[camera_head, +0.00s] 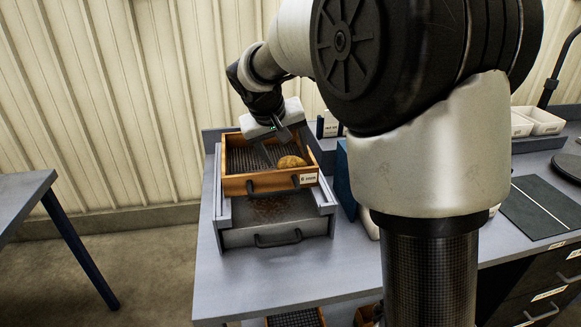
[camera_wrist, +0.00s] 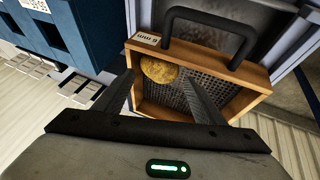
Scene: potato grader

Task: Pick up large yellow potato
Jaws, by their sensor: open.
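A large yellow-brown potato (camera_head: 291,162) lies in the right part of a wooden sieve tray (camera_head: 249,184) with a dark mesh floor. In the wrist view the potato (camera_wrist: 158,70) rests on the mesh near the handle-side wall, close to the labelled corner. My gripper (camera_head: 277,147) is above the tray, to the left of the potato in the head view. In the wrist view my gripper (camera_wrist: 160,85) has its two fingers spread wide, with the potato showing between them, nearer the left finger. The gripper is empty. Whether the fingers reach below the tray rim is unclear.
The tray sits on a grey drawer unit (camera_head: 275,233) on a grey bench (camera_head: 300,277). A blue box (camera_head: 343,176) stands to its right. White bins (camera_head: 540,121) and a dark mat (camera_head: 535,208) lie further right. The bench front is clear.

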